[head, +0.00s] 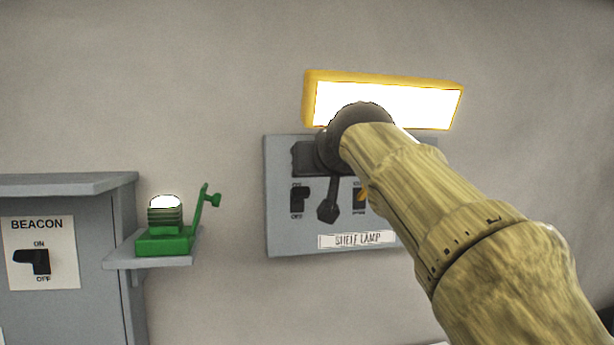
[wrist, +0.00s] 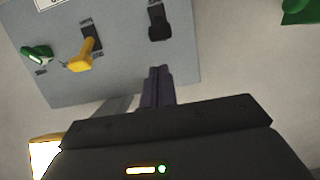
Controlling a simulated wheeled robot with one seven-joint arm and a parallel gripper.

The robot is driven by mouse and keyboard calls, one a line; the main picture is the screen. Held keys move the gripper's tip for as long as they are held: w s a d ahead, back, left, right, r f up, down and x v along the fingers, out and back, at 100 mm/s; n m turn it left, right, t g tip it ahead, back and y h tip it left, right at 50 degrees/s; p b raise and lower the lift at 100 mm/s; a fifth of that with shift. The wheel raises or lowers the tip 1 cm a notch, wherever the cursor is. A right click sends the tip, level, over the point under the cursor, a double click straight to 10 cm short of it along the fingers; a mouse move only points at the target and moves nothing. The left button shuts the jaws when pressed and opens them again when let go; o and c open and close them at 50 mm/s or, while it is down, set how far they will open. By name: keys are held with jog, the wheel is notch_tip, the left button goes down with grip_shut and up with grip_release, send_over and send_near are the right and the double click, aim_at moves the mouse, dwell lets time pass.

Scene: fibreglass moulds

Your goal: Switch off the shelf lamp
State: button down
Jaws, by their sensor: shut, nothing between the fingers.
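The shelf lamp (head: 390,102) is a bright white bar in a yellow frame on the wall, glowing; its corner shows in the wrist view (wrist: 45,158). Below it is a grey panel (head: 285,235) labelled SHELF LAMP (head: 356,240). The panel bears a black switch (head: 298,198), a yellow lever (head: 362,195) partly hidden by my arm, and a green lever (wrist: 37,55), hidden in the head view. My gripper (head: 327,212) is shut and empty, in front of the panel between the black switch and the yellow lever. In the wrist view its fingertips (wrist: 159,70) appear apart from both.
At the left a grey cabinet (head: 70,185) carries a BEACON switch (head: 35,262). A green beacon (head: 165,235) with a lit white top stands on a small ledge (head: 150,262) beside it. The wall between the ledge and the panel is clear.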

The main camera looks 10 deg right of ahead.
aim_at(299, 196)
jog(key=p+x, duration=0.5)
jog(key=x, duration=0.4)
jog(key=shift+w+r, duration=0.1)
jog(key=shift+w, duration=0.05)
jog(key=shift+w+f, duration=0.2)
jog(key=shift+w, duration=0.15)
jog(key=shift+f, duration=0.1)
